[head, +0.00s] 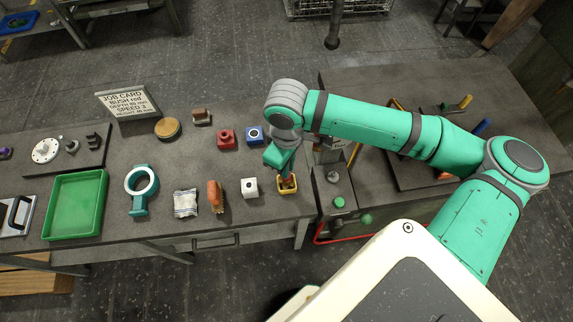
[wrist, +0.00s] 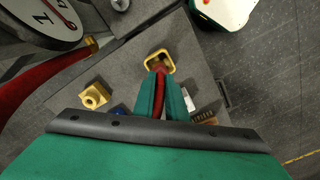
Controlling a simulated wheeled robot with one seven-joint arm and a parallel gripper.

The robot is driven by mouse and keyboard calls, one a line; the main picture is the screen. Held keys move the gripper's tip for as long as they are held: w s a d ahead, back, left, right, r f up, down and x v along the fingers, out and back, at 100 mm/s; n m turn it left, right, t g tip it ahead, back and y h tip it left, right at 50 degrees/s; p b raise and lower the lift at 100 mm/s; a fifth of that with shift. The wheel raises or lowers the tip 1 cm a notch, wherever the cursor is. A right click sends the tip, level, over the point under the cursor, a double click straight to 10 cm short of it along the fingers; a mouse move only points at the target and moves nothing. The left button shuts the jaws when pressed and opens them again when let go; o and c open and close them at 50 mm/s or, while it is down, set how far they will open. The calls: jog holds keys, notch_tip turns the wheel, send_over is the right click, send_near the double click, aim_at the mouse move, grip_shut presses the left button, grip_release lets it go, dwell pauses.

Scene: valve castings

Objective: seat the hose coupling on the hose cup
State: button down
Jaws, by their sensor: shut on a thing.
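My gripper (wrist: 159,92) is shut on a red hose coupling (wrist: 158,68), which shows between and just beyond the green fingertips. The hose cup (wrist: 159,57) is an open yellow square holder directly beyond the fingertips, and the coupling's end overlaps its near side in the wrist view. In the head view, my gripper (head: 283,164) points down over the yellow hose cup (head: 288,189) at the bench's front right corner. The fingers and coupling hide part of the cup, and I cannot tell whether the coupling is inside it or above it.
A white block (head: 250,188) stands just left of the cup. Blue (head: 255,135) and red (head: 227,138) blocks stand behind. The wrist view shows another yellow block (wrist: 93,96), a dial (wrist: 40,18) and a red hose (wrist: 25,85) with a brass end.

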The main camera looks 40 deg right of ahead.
jog(key=shift+f, duration=0.15)
jog(key=shift+f, duration=1)
jog(key=c, duration=1.7)
grip_release()
notch_tip(320, 180, up, 11)
jog(key=shift+f, duration=0.1)
